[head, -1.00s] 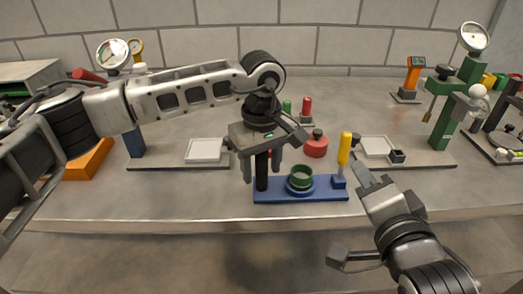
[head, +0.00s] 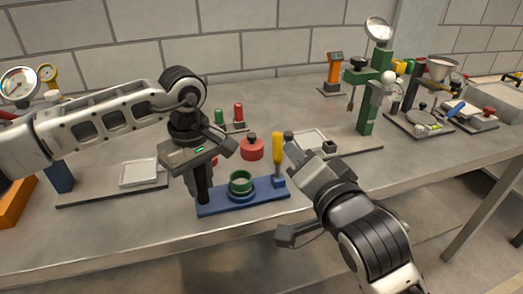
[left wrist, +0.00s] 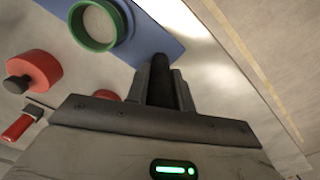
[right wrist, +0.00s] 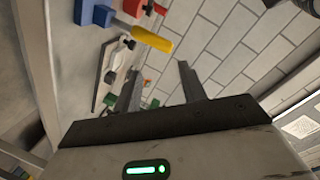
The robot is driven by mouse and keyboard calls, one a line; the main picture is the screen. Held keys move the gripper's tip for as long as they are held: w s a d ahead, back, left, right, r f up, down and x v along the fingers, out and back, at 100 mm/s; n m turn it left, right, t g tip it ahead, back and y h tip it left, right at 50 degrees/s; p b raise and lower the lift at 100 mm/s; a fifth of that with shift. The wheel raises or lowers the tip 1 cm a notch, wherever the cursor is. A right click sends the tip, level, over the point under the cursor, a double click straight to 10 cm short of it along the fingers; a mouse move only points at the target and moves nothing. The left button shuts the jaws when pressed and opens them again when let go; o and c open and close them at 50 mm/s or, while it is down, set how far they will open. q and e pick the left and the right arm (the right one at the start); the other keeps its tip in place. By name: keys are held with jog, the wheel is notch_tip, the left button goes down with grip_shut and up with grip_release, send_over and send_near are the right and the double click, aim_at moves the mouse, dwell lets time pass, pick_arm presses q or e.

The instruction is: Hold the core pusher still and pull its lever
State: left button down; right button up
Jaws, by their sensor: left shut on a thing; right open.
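The core pusher has a blue base (head: 265,198), a black post (head: 203,186) at its left end, a green ring (head: 240,182) in the middle and a yellow-handled lever (head: 277,148) at its right end. My left gripper (head: 200,180) is shut on the black post from above; the left wrist view shows the dark post (left wrist: 161,88) between its fingers. My right gripper (head: 291,144) is open, close to the right of the upright yellow handle. In the right wrist view the handle (right wrist: 150,39) lies off to the side, not between the fingers (right wrist: 158,82).
A red knobbed lid (head: 252,149) stands behind the pusher. Small green and red bottles (head: 238,112) are further back. White trays lie left (head: 139,173) and right. A green press stand (head: 368,100) is at the back right. The table's front edge is clear.

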aim_at(276, 147)
jog(key=w+a+r+n+g, duration=0.1)
jog(key=w+n, duration=0.1)
jog(key=w+a+r+n+g, duration=0.1)
jog(key=w+r+n, duration=0.1)
jog(key=w+n, duration=0.1)
jog(key=w+a+r+n+g, duration=0.1)
jog(key=w+a+n+g, duration=0.1)
jog(key=w, duration=0.1)
jog(key=shift+w+r+n+y, duration=0.1)
jog(key=shift+r+n+y, duration=0.2)
jog(key=shift+r, duration=0.1)
notch_tip(276, 147, up, 2)
jog(key=s+d+n+g+h, duration=0.2)
jog(key=d+n+g, duration=0.1)
jog(key=n+g, duration=0.3)
jog(key=shift+m+g, duration=0.5)
jog(key=shift+g, duration=0.2)
jog(key=x, duration=1.1)
jog(key=shift+a+f, duration=0.15)
jog(key=shift+f, duration=0.2)
jog(key=shift+s, duration=0.1)
grip_shut()
